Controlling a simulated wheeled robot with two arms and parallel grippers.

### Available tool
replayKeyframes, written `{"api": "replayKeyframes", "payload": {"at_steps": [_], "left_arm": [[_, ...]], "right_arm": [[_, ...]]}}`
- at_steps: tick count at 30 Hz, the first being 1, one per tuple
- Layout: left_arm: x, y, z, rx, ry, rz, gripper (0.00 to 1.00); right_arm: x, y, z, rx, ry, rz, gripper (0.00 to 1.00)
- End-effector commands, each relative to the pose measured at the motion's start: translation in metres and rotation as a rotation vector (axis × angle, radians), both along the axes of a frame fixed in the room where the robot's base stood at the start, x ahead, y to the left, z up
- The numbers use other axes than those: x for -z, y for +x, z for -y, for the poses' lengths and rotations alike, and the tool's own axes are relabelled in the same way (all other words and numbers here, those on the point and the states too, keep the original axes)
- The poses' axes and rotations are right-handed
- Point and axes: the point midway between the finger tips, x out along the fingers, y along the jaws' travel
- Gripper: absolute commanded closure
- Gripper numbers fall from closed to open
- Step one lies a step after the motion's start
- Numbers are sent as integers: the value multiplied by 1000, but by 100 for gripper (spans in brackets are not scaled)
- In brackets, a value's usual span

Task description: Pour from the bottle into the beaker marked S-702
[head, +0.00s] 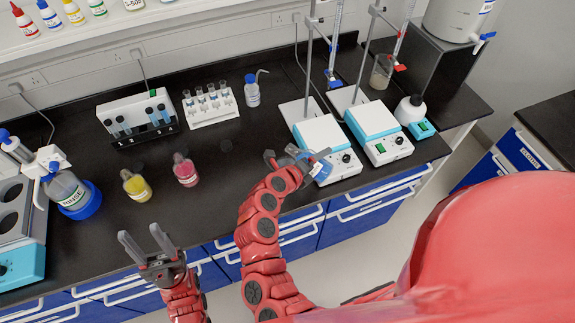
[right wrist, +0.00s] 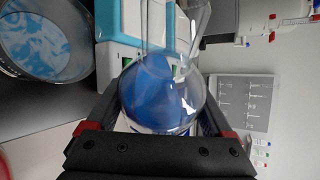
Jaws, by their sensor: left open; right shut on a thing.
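My right gripper (head: 290,160) is shut on a clear glass flask-like bottle with blue liquid (right wrist: 165,95). It is at the front of the left hotplate stirrer (head: 320,132). In the right wrist view, the bottle sits between both fingers of my right gripper (right wrist: 160,130). In the head view the bottle (head: 318,168) is partly hidden by the gripper. My left gripper (head: 148,245) is open and empty over the bench's front edge. A beaker (head: 381,72) stands under the right burette. I cannot read S-702 on any vessel.
A yellow flask (head: 136,187) and a pink flask (head: 185,172) stand on the dark bench. Two tube racks (head: 135,110) (head: 212,112) and a wash bottle (head: 252,90) are behind. The right hotplate (head: 380,138) adjoins. A round glass vessel (right wrist: 45,40) shows in the right wrist view.

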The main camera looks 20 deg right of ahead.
Motion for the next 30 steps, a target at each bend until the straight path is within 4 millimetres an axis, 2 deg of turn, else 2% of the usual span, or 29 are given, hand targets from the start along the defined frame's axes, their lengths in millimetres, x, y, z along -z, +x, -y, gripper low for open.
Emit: {"api": "replayKeyframes", "payload": {"at_steps": [7,20,22,24,30], "left_arm": [[1,0,0,0,0,0,50],[27,0,0,0,0,0,50],[22,0,0,0,0,0,50],[1,0,0,0,0,0,50],[-30,0,0,0,0,0,50]], "right_arm": [[-2,0,-1,0,28,24,100],[-5,11,-12,-3,235,232,100],[-9,12,-14,0,291,288,100],[-18,13,-14,1,353,350,100],[-18,10,-12,1,475,471,100]]}}
